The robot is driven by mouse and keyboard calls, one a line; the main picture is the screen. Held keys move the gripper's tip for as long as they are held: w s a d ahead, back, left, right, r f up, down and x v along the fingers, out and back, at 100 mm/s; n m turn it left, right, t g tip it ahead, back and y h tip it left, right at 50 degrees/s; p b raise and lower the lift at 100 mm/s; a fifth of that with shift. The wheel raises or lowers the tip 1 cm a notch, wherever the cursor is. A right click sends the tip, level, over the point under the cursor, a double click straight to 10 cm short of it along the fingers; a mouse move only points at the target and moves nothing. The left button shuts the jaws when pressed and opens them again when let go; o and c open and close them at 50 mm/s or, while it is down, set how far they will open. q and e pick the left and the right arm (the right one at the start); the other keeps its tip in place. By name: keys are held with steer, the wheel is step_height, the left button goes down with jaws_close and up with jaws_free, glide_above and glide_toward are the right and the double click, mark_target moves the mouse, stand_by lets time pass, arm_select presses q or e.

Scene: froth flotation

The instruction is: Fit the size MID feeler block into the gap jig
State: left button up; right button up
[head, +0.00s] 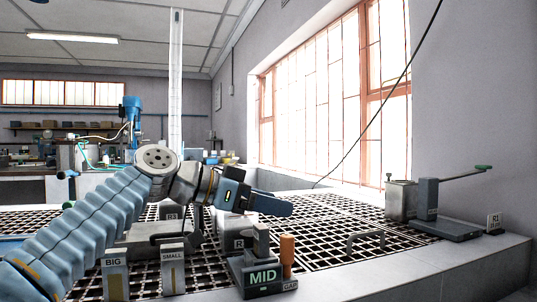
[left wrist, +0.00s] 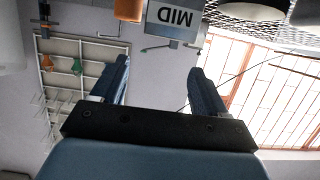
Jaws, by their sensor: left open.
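My left gripper (head: 278,204) reaches in from the left above the grating, its fingers pointing right. In the left wrist view its two fingers (left wrist: 160,68) are apart with nothing between them. The dark gap jig (head: 238,274) stands at the front, below the gripper, with an orange post (head: 287,256). My right gripper is out of view.
Another labelled block (head: 240,243) stands behind the jig, partly hidden. A lever device (head: 440,225) stands at the right end of the grating (head: 340,215), near a small tag (head: 493,222). A low grey handle (head: 365,243) rises from the grating. The grating between jig and lever device is mostly clear.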

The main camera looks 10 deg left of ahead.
arm_select(q)
steer(key=s+d+r+p, duration=0.1)
steer(key=s+d+r, duration=0.2)
steer(key=s+r, duration=0.6)
steer(key=s, duration=0.4)
steer(key=shift+s+d+r, duration=0.15)
steer(key=shift+r, duration=0.2)
